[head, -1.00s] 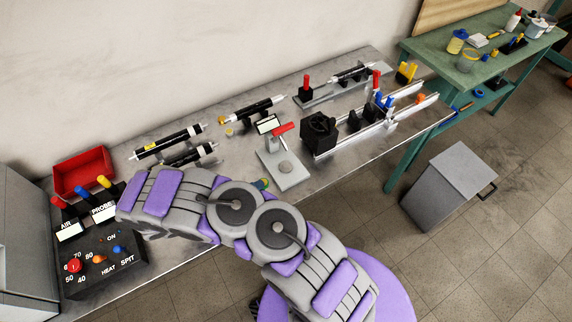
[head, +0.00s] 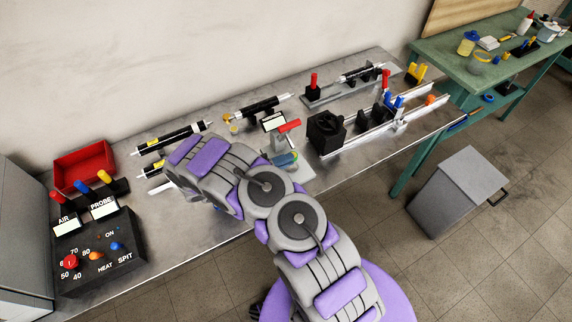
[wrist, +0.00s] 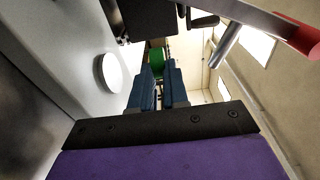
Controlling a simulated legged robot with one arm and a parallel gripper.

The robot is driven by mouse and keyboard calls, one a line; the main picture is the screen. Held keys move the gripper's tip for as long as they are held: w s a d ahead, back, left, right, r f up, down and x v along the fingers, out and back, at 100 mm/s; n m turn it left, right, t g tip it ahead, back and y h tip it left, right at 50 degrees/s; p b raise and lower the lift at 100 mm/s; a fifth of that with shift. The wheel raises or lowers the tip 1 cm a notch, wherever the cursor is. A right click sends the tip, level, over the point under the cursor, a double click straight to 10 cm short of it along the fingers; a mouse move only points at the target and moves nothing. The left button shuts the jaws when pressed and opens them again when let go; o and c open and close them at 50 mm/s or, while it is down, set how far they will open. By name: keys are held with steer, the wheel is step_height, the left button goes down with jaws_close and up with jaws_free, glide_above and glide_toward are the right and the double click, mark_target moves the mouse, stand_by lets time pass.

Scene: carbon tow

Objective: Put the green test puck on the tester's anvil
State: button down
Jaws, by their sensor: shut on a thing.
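The green test puck (wrist: 157,56) is held between the blue fingers of my gripper (wrist: 159,72) in the wrist view. The anvil, a pale round disc (wrist: 110,73), stands on the tester's grey base to the left of the fingers in that view. The puck is apart from it. In the head view, my gripper (head: 286,160) is over the base of the tester (head: 308,172), in front of its post and red lever (head: 289,126).
A black block (head: 326,133) and rail fixture stand just right of the tester. Black tubes (head: 170,138) lie on holders at the back left. A control box (head: 98,250) and red bin (head: 84,165) are at the left. The bench's front edge is close.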

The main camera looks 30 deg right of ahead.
steer(key=shift+a+f, duration=0.4)
steer(key=shift+f, duration=0.45)
steer(key=shift+a+f, duration=0.2)
steer(key=shift+a, duration=0.05)
steer(key=shift+a+r, duration=0.1)
steer(key=shift+d, duration=0.6)
steer(key=shift+d+f, duration=0.4)
steer(key=shift+f, duration=0.05)
steer(key=shift+a+f, duration=0.1)
steer(key=shift+a, duration=0.65)
steer(key=c, duration=1.5)
jaws_free()
steer(key=shift+a, duration=0.1)
steer(key=o, duration=0.4)
steer(key=shift+d, duration=0.5)
steer(key=shift+f, duration=0.1)
